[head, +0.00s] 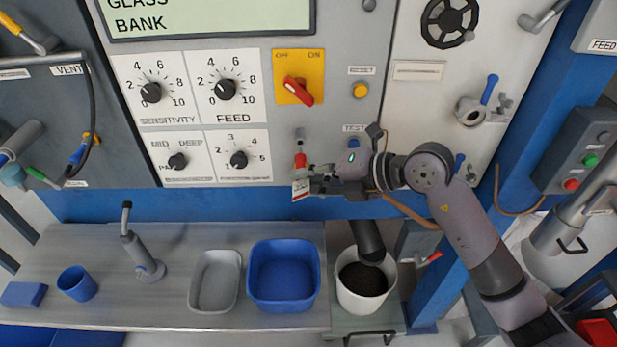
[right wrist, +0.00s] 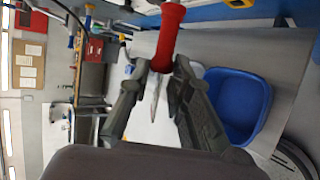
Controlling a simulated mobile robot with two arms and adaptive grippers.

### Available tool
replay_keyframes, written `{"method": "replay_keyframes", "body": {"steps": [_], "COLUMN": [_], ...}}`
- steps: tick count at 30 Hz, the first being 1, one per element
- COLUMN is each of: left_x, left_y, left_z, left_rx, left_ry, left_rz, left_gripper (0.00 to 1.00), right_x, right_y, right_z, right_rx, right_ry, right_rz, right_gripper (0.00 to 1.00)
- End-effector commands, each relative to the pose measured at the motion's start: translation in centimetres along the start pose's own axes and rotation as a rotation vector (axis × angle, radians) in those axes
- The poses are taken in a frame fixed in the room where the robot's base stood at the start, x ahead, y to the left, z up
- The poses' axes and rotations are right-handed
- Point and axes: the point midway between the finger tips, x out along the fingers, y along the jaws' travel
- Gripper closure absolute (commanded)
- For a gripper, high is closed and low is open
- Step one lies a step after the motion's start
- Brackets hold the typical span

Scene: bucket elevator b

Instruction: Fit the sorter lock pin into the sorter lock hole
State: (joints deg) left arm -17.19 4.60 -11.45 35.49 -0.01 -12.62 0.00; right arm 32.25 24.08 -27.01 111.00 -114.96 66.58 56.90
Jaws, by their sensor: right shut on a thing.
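In the right wrist view the red grip (right wrist: 167,38) sticks up between the fingertips (right wrist: 160,72). A thin grey shank shows below it. A white and red tag (head: 301,189) shows just under the grip in the head view. A small grey fitting (head: 299,134) is right above the grip; I cannot tell whether this is the lock hole. My left gripper is not in view.
A red switch (head: 299,91) on a yellow plate is above the pin. Dials (head: 238,159) lie to its left. Below are a steel bench (head: 175,265), a blue tub (head: 284,297), a grey tray (head: 213,304) and a white bucket (head: 345,293) of dark grains.

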Motion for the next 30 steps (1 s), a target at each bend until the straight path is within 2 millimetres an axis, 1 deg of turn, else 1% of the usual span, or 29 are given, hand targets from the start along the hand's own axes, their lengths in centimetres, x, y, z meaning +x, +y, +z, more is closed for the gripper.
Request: {"method": "replay_keyframes", "body": {"steps": [30], "left_x": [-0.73], "left_y": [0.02], "left_z": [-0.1], "left_rx": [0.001], "left_ry": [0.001], "left_rz": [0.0], "left_gripper": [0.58], "right_x": [-0.05], "right_y": [0.06], "right_z": [0.01], "right_rx": [0.0], "right_ry": [0.0], "right_rz": [-0.001], "right_gripper": [1.0]}}
